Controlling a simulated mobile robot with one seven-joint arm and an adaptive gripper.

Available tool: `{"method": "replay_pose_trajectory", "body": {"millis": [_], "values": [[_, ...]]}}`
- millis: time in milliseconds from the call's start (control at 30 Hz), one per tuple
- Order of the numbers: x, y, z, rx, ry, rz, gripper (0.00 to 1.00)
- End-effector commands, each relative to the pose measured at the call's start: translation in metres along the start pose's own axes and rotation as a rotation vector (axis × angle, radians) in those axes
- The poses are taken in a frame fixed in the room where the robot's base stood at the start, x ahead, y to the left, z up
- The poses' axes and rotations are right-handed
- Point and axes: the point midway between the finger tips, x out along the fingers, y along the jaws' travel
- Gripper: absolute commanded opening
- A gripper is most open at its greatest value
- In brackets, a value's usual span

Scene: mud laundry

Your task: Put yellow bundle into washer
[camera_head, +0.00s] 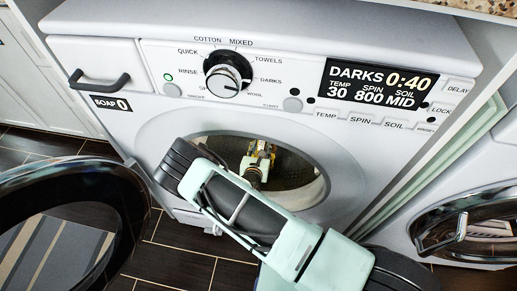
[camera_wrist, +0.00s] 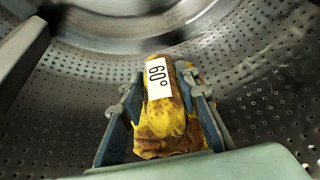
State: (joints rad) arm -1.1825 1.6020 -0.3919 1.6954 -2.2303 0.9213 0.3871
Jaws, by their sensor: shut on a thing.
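The yellow bundle (camera_wrist: 163,120) has brown patches and a white tag marked 60°. My gripper (camera_wrist: 167,92) is shut on it, with a finger on each side. In the wrist view both are inside the perforated metal drum (camera_wrist: 260,75). In the head view my arm reaches through the round door opening of the white washer (camera_head: 160,128), and a small part of the bundle (camera_head: 262,150) shows beyond the gripper (camera_head: 257,168). The washer's round door (camera_head: 128,190) stands open at the left. I cannot tell how far the bundle is from the drum floor.
The drum has a raised paddle (camera_wrist: 22,62) at the left in the wrist view. The washer panel has a dial (camera_head: 228,75) and a display (camera_head: 378,85) reading DARKS 0:40. A second machine's door (camera_head: 465,225) is at the right. A striped rug (camera_head: 50,255) lies at lower left.

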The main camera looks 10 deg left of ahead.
Motion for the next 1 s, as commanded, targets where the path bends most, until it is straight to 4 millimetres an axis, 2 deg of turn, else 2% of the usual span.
{"method": "replay_pose_trajectory", "body": {"millis": [800, 833, 967, 1000], "values": [[0.006, -0.001, -0.013, 0.001, 0.000, 0.001, 0.06], [0.006, -0.001, -0.013, 0.001, 0.000, 0.001, 0.32], [0.005, -0.001, -0.013, 0.000, 0.000, 0.001, 0.46], [0.005, -0.001, -0.013, 0.000, 0.000, 0.001, 0.47]]}}
